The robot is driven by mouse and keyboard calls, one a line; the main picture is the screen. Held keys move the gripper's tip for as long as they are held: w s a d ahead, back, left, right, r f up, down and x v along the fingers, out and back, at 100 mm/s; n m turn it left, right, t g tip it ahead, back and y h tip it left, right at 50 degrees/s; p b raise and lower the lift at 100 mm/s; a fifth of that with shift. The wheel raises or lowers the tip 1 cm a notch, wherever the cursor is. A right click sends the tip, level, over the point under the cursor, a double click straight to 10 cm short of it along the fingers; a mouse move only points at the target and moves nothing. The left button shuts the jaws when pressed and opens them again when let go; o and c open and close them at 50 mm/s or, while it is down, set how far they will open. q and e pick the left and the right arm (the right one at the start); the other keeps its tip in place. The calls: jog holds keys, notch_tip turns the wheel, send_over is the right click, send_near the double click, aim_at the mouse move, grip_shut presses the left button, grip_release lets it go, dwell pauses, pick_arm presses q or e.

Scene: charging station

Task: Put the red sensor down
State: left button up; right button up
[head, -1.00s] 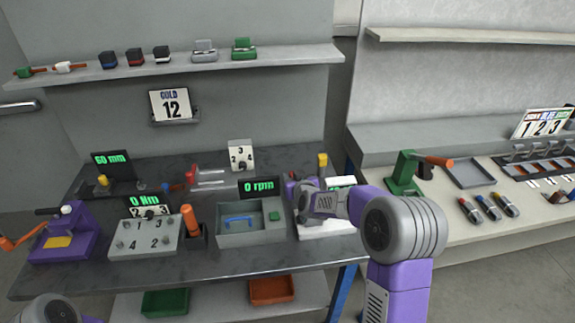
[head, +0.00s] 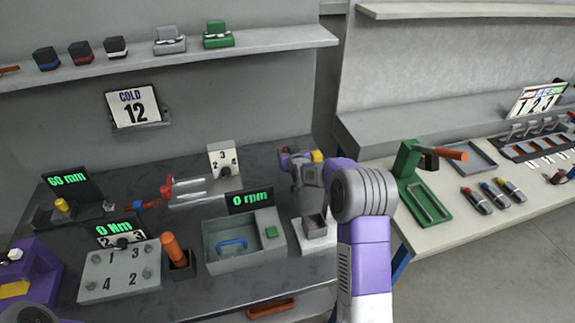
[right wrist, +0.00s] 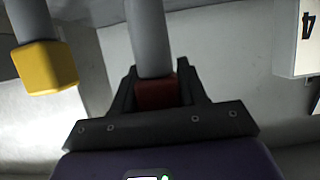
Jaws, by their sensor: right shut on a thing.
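My right gripper (head: 286,157) is over the back right of the dark bench in the head view. In the right wrist view its two black fingers (right wrist: 157,82) are shut on a red block at the end of a grey rod, the red sensor (right wrist: 156,93). The sensor cannot be made out in the head view, and the far end of its rod is out of sight. A yellow block (right wrist: 44,68) on a similar grey rod is to the left, apart from the fingers; a yellow piece (head: 317,156) shows beside my wrist in the head view. My left gripper is out of view.
A white block with a grey box (head: 318,226) stands at the bench's right edge, near my right arm. A green stand (head: 408,175) is on the right bench.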

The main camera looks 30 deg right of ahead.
notch_tip(320, 180, down, 4)
jog(key=shift+f+b, duration=0.2)
jog(key=shift+b, duration=0.3)
jog(key=shift+f, duration=0.15)
jog(key=o, duration=1.1)
jog(key=shift+o, duration=0.2)
jog(key=shift+r, duration=0.3)
jog(key=p+v, duration=0.1)
jog(key=v, duration=0.6)
jog(key=shift+s, duration=0.2)
